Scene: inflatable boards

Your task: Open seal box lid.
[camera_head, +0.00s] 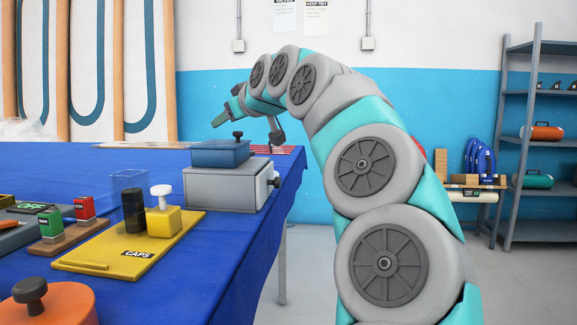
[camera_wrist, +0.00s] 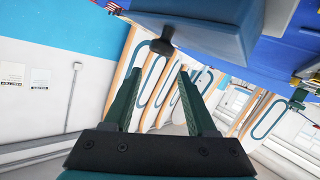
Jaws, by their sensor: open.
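The seal box appears to be the grey box (camera_head: 225,187) with a smaller blue lid or block (camera_head: 220,153) on top. A black knob (camera_head: 238,135) stands on the blue part, and another dark knob is on the grey box's right side. The blue part looks closed down on the grey box. In the wrist view the blue part (camera_wrist: 215,22) is at the top edge, with its knob (camera_wrist: 162,44) just beyond and between the fingertips. My gripper (camera_wrist: 160,72) is open and empty. In the head view its green tip (camera_head: 219,119) is above the knob's level.
The blue-covered table (camera_head: 190,275) holds a yellow CAPS board (camera_head: 110,262) with a black and a white-knobbed piece, a clear cup, red and green blocks (camera_head: 51,222), and an orange knobbed lid (camera_head: 50,305). The table's right edge is close to the grey box. Shelves stand at right.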

